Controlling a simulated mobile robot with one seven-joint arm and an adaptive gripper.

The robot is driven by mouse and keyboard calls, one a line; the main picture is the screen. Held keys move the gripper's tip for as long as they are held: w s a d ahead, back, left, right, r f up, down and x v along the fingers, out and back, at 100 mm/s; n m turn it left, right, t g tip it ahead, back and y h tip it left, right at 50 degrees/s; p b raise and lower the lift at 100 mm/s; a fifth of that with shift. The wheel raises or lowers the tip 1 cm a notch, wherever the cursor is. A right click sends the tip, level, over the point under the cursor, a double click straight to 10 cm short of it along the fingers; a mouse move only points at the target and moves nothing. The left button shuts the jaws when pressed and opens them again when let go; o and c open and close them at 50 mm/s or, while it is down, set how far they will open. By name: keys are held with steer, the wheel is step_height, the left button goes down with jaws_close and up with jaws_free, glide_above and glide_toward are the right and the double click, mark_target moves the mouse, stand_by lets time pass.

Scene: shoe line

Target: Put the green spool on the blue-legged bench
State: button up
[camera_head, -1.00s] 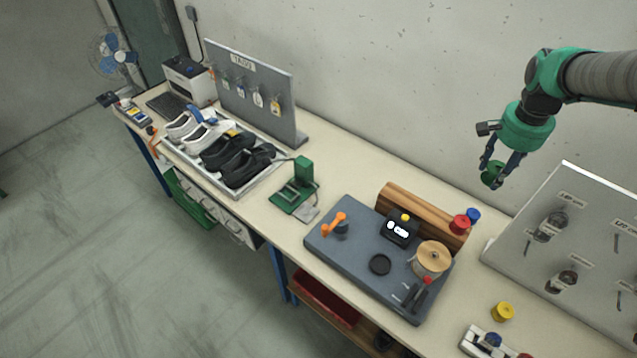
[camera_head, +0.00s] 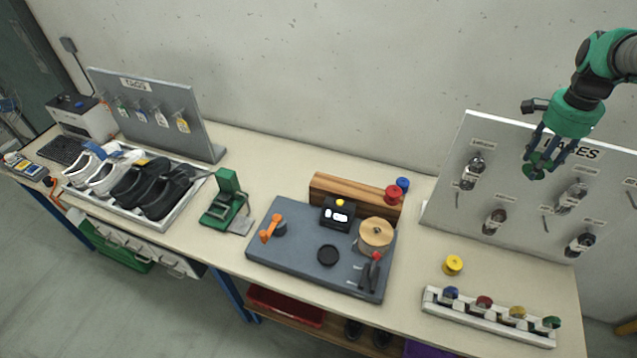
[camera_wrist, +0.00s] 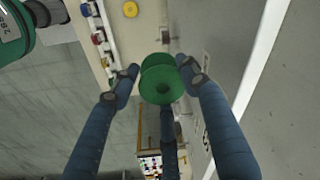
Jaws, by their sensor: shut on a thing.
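My gripper (camera_head: 541,160) is at the upper right in the head view, raised in front of the laces board. It is shut on the green spool (camera_head: 532,173), which hangs at its fingertips above the bench. In the wrist view the green spool (camera_wrist: 161,79) sits between the fingers of my gripper (camera_wrist: 160,78). The blue-legged bench (camera_head: 420,262) runs across the head view, with a pale top and a blue leg (camera_head: 229,296) below its front edge.
The laces board (camera_head: 450,150) stands at the bench's right back. A yellow spool (camera_head: 453,265) stands in front of it, behind a white rack (camera_head: 470,312) of several spools. A grey board (camera_head: 290,262) holds a winding device. Bare bench top lies around the yellow spool.

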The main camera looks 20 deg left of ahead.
steer(key=s+d+f+m+b, duration=0.1)
steer(key=s+d+m+b, duration=0.4)
steer(key=d, duration=1.5)
steer(key=p, duration=0.3)
glide_above(525, 291)
step_height(525, 291, down, 32)
steer(key=shift+a+f, duration=0.25)
steer(key=shift+f, duration=0.15)
steer(key=shift+f+b, duration=0.4)
steer(key=shift+f, duration=2.7)
steer(key=shift+f, duration=1.9)
